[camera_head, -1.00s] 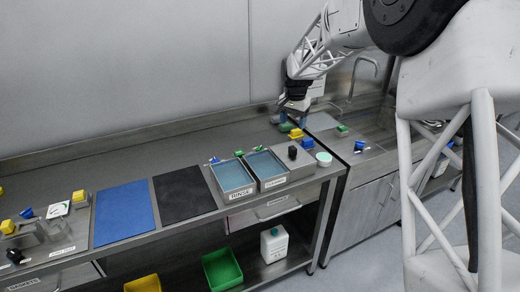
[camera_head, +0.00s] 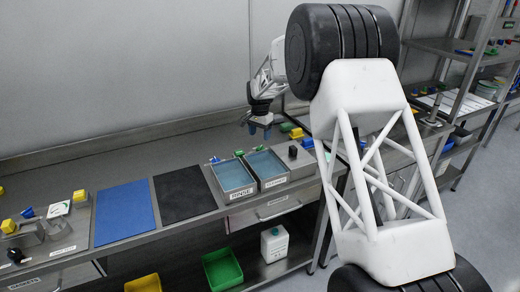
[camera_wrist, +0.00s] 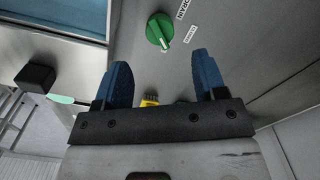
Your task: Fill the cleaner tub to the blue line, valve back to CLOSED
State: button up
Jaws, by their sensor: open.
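The cleaner tub (camera_head: 291,180) is the right one of two metal tubs on the bench, with blue-grey liquid or a blue-grey bottom inside. I cannot make out a blue line or the level. In the wrist view a tub corner (camera_wrist: 108,40) shows at the top left. A round green valve knob (camera_wrist: 160,30) with a pale pointer sits beside it; the nearby labels include one like DRAIN, and the pointer's setting is unclear. My gripper (camera_head: 260,132) hangs open and empty above the back of the cleaner tub. In the wrist view its blue fingers (camera_wrist: 160,60) are apart, short of the knob.
The rinse tub (camera_head: 234,195) stands to the left. A black knob (camera_wrist: 35,77) and yellow piece (camera_wrist: 150,100) lie near my gripper's view. Black mat (camera_head: 183,192) and blue mat (camera_head: 124,210) lie farther left. A white jug (camera_head: 274,244) stands on the lower shelf.

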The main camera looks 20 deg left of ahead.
aim_at(260, 149)
jog(key=shift+f, duration=0.1)
jog(key=shift+f, duration=3.8)
jog(key=c, duration=0.9)
jog(key=shift+c, duration=0.2)
jog(key=shift+n, duration=0.3)
jog(key=n, duration=0.3)
jog(key=shift+n, duration=0.4)
jog(key=n, duration=0.4)
jog(key=shift+d, duration=0.1)
jog(key=shift+n, duration=0.3)
